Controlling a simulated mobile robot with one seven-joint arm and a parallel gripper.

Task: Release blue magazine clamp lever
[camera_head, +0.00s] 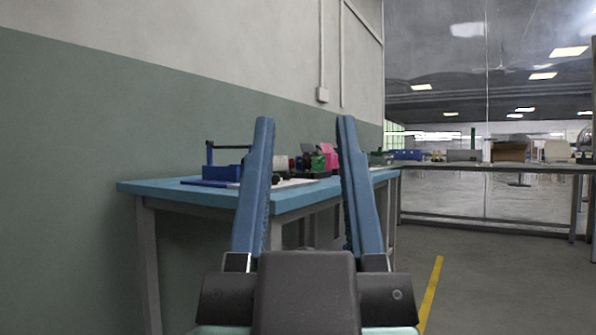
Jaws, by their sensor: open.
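My gripper (306,122) fills the middle foreground, with two long blue fingers spread apart and nothing between them. A small blue fixture (222,172) with an upright post and a dark horizontal bar stands on the blue workbench (180,187), left of my left finger. It may be the magazine clamp with its lever, but it is too small to tell. My left finger hides the part of the bench to its right. My gripper is well short of the bench and touches nothing.
Red, green, pink and dark items (318,160) crowd the bench behind the gap between my fingers. A wall (90,130) runs along the left. Another long bench (500,167) stands at the back right. The floor (490,280) at right is clear, with a yellow line (431,290).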

